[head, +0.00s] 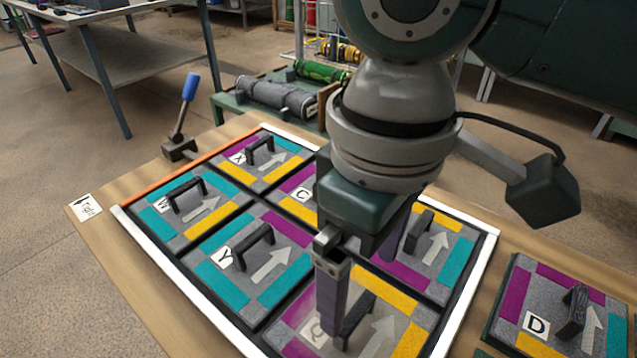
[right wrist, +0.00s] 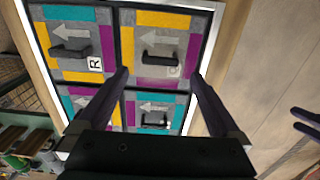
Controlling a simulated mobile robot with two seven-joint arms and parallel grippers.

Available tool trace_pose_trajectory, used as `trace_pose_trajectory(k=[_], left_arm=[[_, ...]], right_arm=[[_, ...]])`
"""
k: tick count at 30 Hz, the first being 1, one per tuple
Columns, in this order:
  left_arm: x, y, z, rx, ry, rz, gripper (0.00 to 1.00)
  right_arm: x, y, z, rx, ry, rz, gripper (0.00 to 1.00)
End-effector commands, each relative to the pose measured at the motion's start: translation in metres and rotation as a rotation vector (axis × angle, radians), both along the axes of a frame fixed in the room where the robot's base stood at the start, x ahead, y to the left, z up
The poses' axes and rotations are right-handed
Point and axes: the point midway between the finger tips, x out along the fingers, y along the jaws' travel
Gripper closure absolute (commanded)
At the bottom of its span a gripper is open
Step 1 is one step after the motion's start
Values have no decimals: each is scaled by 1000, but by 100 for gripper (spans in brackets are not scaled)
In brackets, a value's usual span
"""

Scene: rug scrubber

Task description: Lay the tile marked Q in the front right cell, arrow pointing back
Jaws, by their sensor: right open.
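The tile marked Q (head: 382,328) lies in the near right corner cell of the framed board, its arrow pointing up and right in the head view. It also shows in the right wrist view (right wrist: 178,20), with the arrow pointing left. It looks level with its neighbours. My right gripper (head: 357,300) is open above this tile. In the right wrist view its fingertips (right wrist: 160,73) stand apart on either side of the tile's black handle, not closed on it. My left gripper (right wrist: 303,123) seems to show only at the right edge of the wrist view, its fingers apart and empty.
Tiles W (head: 160,222), Y (head: 220,284), X (head: 279,171), C (head: 293,207) and R (right wrist: 75,14) fill the other cells. Tile D (head: 515,295) lies on a separate stand at right. A blue-handled lever (head: 190,87) rises beyond the board's orange edge (head: 190,165).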

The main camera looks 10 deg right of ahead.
Motion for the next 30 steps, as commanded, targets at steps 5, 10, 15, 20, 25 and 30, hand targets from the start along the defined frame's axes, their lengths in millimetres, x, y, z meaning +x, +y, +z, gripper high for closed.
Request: trace_pose_trajectory(k=[5,10,15,20,25,30], left_arm=[[0,-1,11,-2,0,2,50],[0,0,13,-1,0,1,50],[0,0,12,-1,0,1,50],[0,0,12,2,0,-2,50],[0,1,12,6,1,-4,50],[0,2,12,9,2,-6,50]], right_arm=[[0,1,35,1,-2,0,0],[0,0,48,1,1,0,0],[-4,4,46,17,1,6,0],[-24,31,32,149,-22,22,0],[-49,48,20,332,-113,-71,0],[-71,8,6,338,-215,-273,0]])
